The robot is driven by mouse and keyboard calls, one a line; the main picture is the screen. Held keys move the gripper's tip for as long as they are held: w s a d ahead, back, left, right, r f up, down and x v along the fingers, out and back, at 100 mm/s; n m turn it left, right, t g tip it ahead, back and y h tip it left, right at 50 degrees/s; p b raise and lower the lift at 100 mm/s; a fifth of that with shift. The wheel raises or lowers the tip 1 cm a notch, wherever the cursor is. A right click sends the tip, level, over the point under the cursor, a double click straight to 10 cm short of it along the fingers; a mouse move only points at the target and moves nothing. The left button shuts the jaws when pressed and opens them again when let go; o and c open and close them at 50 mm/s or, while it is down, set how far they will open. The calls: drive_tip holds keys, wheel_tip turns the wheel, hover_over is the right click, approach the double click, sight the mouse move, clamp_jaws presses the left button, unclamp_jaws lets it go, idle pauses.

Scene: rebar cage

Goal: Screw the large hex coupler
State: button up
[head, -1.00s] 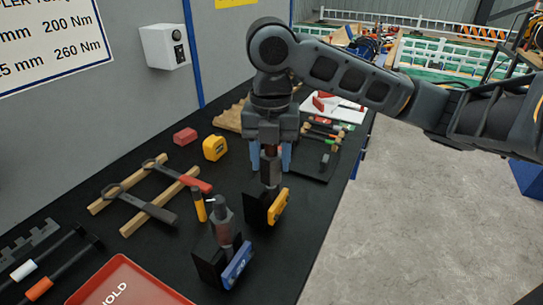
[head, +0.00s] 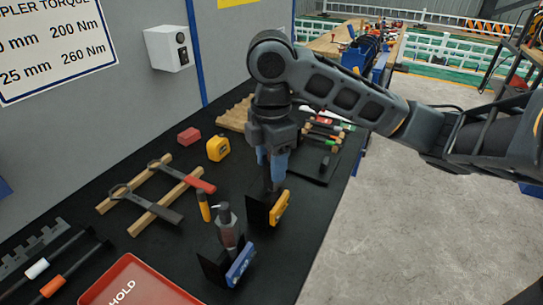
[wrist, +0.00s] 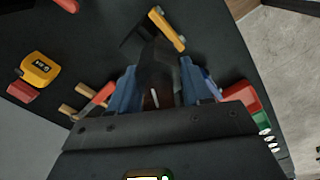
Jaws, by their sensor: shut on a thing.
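My gripper (head: 273,172) points down over the stand with the yellow tag. Its blue fingers are closed around the dark hex coupler there and hide most of it in the head view. In the wrist view the coupler (wrist: 157,85) shows as a dark upright shape between the blue fingers. The stand's black plate with its yellow tag (head: 279,207) shows just below the fingers. A second hex coupler (head: 229,236) stands upright on a bar in the blue-tagged stand (head: 240,263), nearer and to the left. The tags' writing is too small to read.
Two wrenches (head: 150,203) lie across wooden strips on the left. A yellow tape measure (head: 217,148), a red block (head: 189,136) and a yellow marker (head: 203,205) lie nearby. A red tray (head: 130,283) is at the front. Further tools lie behind my gripper.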

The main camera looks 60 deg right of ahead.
drive_tip(key=m, duration=0.4)
drive_tip(key=shift+w+d+m, duration=0.1)
drive_tip(key=shift+m, duration=0.2)
drive_tip(key=m, duration=0.5)
drive_tip(key=shift+d, duration=0.1)
drive_tip(key=m, duration=0.5)
drive_tip(key=shift+d, duration=0.1)
drive_tip(key=m, duration=0.4)
drive_tip(key=shift+d+m, duration=0.1)
drive_tip(key=shift+m, duration=0.2)
drive_tip(key=m, duration=0.9)
drive_tip(key=shift+m, duration=0.4)
drive_tip(key=m, duration=0.4)
drive_tip(key=shift+s+m, duration=0.25)
drive_tip(key=shift+m, duration=0.05)
drive_tip(key=m, duration=0.4)
drive_tip(key=shift+m, duration=0.3)
